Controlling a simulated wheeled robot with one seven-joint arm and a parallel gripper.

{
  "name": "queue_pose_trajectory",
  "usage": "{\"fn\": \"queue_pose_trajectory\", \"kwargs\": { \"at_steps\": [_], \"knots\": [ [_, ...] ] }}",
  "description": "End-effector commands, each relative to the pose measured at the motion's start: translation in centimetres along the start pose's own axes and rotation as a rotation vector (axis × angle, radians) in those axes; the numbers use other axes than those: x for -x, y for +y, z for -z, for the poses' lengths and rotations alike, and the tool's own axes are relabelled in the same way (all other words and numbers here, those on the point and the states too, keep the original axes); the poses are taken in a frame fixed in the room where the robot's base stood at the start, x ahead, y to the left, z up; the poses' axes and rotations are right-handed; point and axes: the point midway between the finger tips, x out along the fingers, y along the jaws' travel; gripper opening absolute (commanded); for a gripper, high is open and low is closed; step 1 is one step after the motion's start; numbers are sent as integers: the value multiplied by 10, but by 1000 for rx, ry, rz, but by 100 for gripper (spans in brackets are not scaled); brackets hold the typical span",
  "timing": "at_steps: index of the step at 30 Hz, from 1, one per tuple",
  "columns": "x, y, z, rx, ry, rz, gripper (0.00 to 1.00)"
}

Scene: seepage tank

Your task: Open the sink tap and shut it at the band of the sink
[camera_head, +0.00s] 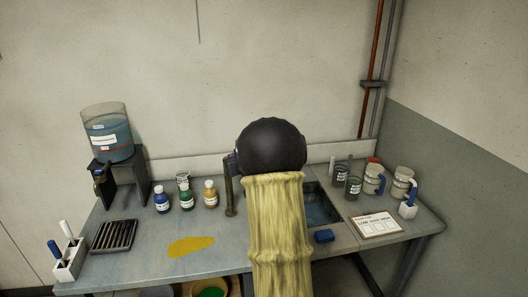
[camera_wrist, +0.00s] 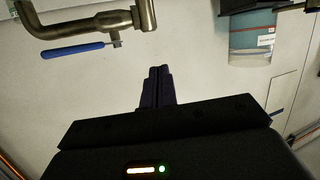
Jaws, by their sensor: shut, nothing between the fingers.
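The sink tap (camera_wrist: 92,24) is a bronze-coloured pipe with a blue lever (camera_wrist: 72,50), at the upper left of the wrist view. The lever lies nearly level there, apart from my gripper. My gripper (camera_wrist: 158,72) is shut and empty, its dark fingers together in the middle of the wrist view. The sink (camera_head: 321,211) is partly hidden and holds blue water. I cannot make out its band.
A tank of blue liquid (camera_head: 112,139) stands on a dark stand at the left. Bottles (camera_head: 187,196), a yellow spill (camera_head: 190,246) and a black rack (camera_head: 113,236) are on the bench. Jars (camera_head: 374,179) and a card (camera_head: 376,225) are right of the sink.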

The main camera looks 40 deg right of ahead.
Motion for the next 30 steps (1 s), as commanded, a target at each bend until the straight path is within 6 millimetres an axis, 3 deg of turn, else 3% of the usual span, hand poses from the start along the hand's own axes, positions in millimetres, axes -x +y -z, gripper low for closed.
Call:
{"fn": "queue_pose_trajectory", "kwargs": {
  "at_steps": [1,5,8,12,15,18,21,30],
  "knots": [
    [11,-28,-6,-5,-65,-10,0],
    [52,-91,-41,-13,-277,-30,0],
    [98,-138,-76,-5,-460,-17,0],
    [183,-198,-129,26,-732,44,0],
    [242,-227,-160,52,-897,98,0],
    [283,-242,-180,72,-1009,139,0],
    [300,-247,-188,79,-1057,157,0],
    [301,-247,-189,78,-1062,157,0]
  ]
}}
